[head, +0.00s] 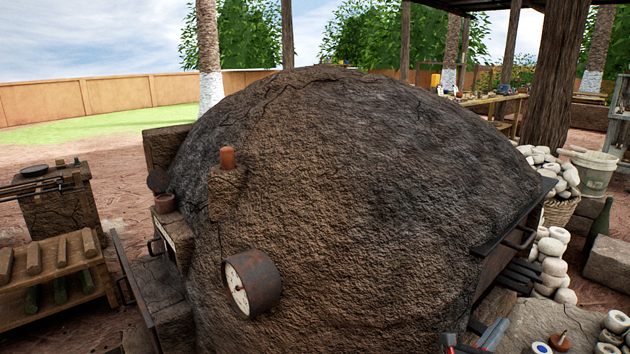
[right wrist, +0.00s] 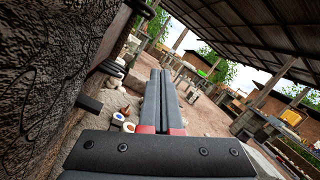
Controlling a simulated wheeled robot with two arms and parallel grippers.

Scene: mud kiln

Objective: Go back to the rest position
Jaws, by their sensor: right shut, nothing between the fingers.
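The large dark mud kiln (head: 340,190) fills the middle of the head view. My right gripper (head: 492,332) shows at the bottom edge of the head view, low and to the right of the kiln's front. In the right wrist view its two long grey fingers (right wrist: 161,76) lie side by side, shut with nothing between them. The kiln's rough wall (right wrist: 45,60) stands on the left of that view, apart from the fingers. My left gripper is not in view.
A dial gauge (head: 250,284) sticks out of the kiln's front. A metal hood (head: 513,215) juts out at right. A hinged door (head: 133,290) stands out at left beside a shelf (head: 50,270). White rounded pieces (head: 553,265) and a bucket (head: 592,172) stand at right.

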